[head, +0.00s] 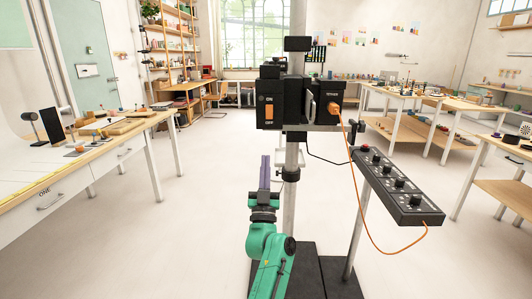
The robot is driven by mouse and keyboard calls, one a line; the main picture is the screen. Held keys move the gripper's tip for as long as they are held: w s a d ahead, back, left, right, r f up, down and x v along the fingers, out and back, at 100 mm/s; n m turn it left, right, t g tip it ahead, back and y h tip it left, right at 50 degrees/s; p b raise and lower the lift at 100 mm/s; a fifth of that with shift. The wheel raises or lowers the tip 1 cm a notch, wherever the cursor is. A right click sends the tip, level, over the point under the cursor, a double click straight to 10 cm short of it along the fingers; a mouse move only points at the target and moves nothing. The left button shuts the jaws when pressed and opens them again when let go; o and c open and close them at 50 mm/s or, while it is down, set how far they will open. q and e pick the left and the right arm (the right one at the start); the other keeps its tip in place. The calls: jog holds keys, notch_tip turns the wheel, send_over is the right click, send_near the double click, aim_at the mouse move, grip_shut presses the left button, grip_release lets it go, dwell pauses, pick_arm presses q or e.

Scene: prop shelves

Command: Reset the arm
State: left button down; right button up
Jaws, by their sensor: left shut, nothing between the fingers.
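My left arm, green with black joints, comes up from the bottom middle. Its gripper (264,160) points upward and is shut and empty, with long purple-grey fingers pressed together. It is in free air in front of the floor, just left of a grey metal pole. My right gripper is not in the head view.
A black box with an orange ON/OFF switch (269,111) sits on the pole (290,205). An orange cable (364,215) runs from it past a black knob panel (398,188) on a stand. Workbenches stand left (30,204) and right (400,95).

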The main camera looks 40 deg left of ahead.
pick_arm(q)
jog(key=shift+s+d+f, duration=0.25)
jog(key=shift+s+d, duration=0.05)
jog(key=shift+s, duration=0.1)
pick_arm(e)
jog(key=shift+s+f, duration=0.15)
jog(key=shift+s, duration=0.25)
